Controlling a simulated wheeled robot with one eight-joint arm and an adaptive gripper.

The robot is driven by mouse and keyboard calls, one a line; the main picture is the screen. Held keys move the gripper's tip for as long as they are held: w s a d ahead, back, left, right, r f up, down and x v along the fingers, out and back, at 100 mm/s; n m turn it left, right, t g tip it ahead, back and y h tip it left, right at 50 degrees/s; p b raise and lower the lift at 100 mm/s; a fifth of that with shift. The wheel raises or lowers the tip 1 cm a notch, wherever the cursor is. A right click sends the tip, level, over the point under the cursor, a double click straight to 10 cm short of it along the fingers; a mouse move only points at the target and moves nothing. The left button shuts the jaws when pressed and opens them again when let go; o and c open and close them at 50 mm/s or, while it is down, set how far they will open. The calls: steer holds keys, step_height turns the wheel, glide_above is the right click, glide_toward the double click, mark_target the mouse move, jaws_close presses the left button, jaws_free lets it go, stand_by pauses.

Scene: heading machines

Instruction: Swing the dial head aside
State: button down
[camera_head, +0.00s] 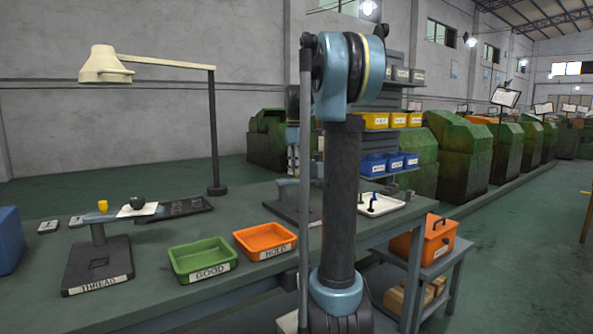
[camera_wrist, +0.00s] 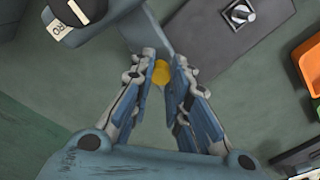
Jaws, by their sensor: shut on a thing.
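In the wrist view my gripper (camera_wrist: 161,72) has its two fingers closed in on a small yellow knob (camera_wrist: 160,75). The knob is at the end of a blue-grey swing arm (camera_wrist: 153,28), which runs up to a dark head (camera_wrist: 95,12) with a partly readable white label at the upper left. A dark base plate (camera_wrist: 215,45) with a metal bolt-like piece lies to the right of the arm. In the head view the dial stand (camera_head: 287,202) shows only in part behind my arm, and my gripper is hidden there.
On the bench stand a second gauge stand (camera_head: 98,264) marked THREAD, a green GOOD tray (camera_head: 208,268), an orange HOLD tray (camera_head: 265,246) and a lamp (camera_head: 214,130). A white tray (camera_head: 385,210) and an orange box (camera_head: 435,240) are at the right.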

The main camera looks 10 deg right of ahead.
steer(key=c, duration=1.5)
jaws_free()
step_height(320, 180, up, 12)
steer(key=shift+w+f, duration=0.1)
